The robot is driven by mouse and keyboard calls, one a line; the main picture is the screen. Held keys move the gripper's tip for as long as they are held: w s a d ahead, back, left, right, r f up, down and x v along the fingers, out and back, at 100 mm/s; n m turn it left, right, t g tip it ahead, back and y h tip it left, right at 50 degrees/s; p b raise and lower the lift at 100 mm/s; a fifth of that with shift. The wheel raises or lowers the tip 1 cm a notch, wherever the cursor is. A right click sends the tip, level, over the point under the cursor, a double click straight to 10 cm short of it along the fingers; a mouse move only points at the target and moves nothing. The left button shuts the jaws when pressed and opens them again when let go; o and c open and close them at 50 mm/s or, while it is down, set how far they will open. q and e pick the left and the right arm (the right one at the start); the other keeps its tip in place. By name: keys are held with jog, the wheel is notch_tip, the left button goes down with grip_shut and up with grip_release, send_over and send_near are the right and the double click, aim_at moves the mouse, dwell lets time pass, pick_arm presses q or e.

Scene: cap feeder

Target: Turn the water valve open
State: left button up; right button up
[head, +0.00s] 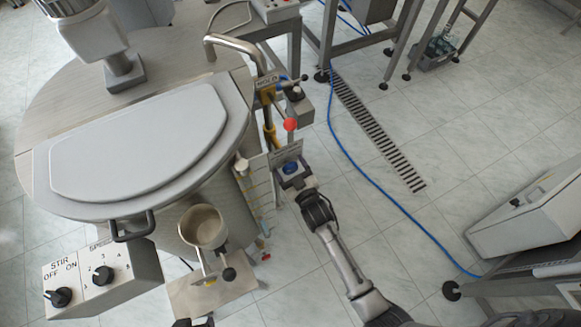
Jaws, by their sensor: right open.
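A bent steel pipe (235,43) rises beside the vat and curves over its rim. Below it is a yellowish fitting with a small label (267,81) and a dark lever end (295,93). A red ball knob (290,125) stands just below this fitting; I cannot tell for certain which handle belongs to the water valve. My right gripper (287,158) is open, just below the red knob in the picture. Its fingers are small and partly hidden by its own body, and I cannot tell if they touch anything. My left gripper is not in view.
The round vat with its grey lid (140,135) fills the left. A STIR control box (100,282) and a steel cup (203,227) are at the lower left. A blue hose (385,193) and a drain grate (375,130) cross the open tiled floor. A grey cabinet (525,222) stands right.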

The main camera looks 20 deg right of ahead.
jog(key=c, duration=0.9)
